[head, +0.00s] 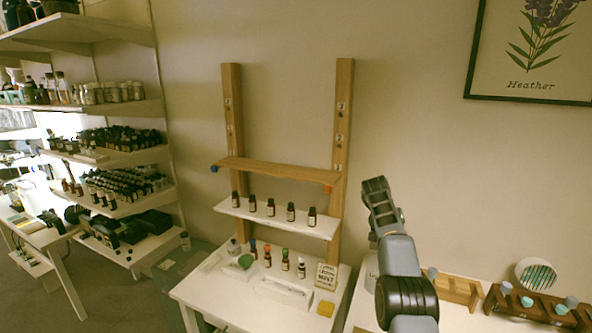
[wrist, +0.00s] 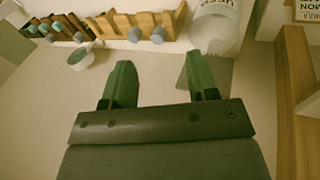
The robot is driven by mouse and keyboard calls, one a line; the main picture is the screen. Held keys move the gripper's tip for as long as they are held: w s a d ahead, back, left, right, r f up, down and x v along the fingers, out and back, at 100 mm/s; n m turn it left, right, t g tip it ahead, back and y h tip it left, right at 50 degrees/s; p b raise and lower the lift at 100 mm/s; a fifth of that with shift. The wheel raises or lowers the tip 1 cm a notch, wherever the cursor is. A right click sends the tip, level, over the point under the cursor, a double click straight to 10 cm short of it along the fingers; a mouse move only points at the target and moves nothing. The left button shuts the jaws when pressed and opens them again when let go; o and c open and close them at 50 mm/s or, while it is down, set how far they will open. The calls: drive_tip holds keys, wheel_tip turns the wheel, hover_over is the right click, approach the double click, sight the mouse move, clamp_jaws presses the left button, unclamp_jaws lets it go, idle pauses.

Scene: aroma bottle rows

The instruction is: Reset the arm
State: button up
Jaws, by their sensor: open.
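My gripper (head: 378,190) is raised in the air right of the wooden shelf frame in the head view, with my arm below it. In the wrist view its two green fingers (wrist: 158,78) stand apart with nothing between them. Small dark bottles (head: 270,207) stand in a row on the white shelf (head: 318,228). Several more bottles with coloured caps (head: 268,257) stand on the white table (head: 215,300) below. My gripper is apart from all of them.
A wooden frame (head: 343,140) with an upper plank (head: 280,171) stands left of my arm. A label card (head: 326,276) and a yellow block (head: 325,308) are on the table. Wooden racks (head: 455,288) with grey-topped pieces stand at right; a white container (wrist: 213,25) shows in the wrist view.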

drive_tip(key=w+d+m+t+h, duration=0.2)
drive_tip(key=w, duration=0.1)
drive_tip(key=w+d+r+m+t+h, duration=0.1)
drive_tip(key=w+d+m+t, duration=0.1)
drive_tip(key=w+t, duration=0.1)
drive_tip(key=w+d+r+m+t+h, duration=0.1)
drive_tip(key=w+d+m+t+h, duration=0.1)
drive_tip(key=w, duration=0.2)
drive_tip(key=shift+w+d+m+t+h, duration=0.15)
drive_tip(key=shift+d+m+t+h, duration=0.15)
drive_tip(key=shift+t, duration=0.1)
drive_tip(key=a+r+n+t+y+b, duration=0.1)
drive_tip(key=a+r+n+t+y, duration=0.45)
drive_tip(key=a, duration=0.45)
drive_tip(key=s+a+f+n+g+y+b, duration=0.1)
drive_tip(key=s+a+f+n+y, duration=0.1)
drive_tip(key=s+a+y, duration=0.35)
drive_tip(key=s+a+f+n+g+y, duration=0.1)
drive_tip(key=s+a+f+g+y, duration=0.15)
drive_tip(key=s+a, duration=0.5)
drive_tip(key=s+d+f+n+g+h+b, duration=0.1)
drive_tip(key=s+f+g, duration=0.1)
drive_tip(key=s, duration=1.4)
drive_tip(key=s+d+f+n+g+h+b, duration=0.1)
drive_tip(key=s+f+n+g+h, duration=0.1)
drive_tip(key=s, duration=1.4)
drive_tip(key=shift+s+d+f, duration=0.25)
drive_tip(key=shift+s+f, duration=0.15)
drive_tip(key=shift+f, duration=0.35)
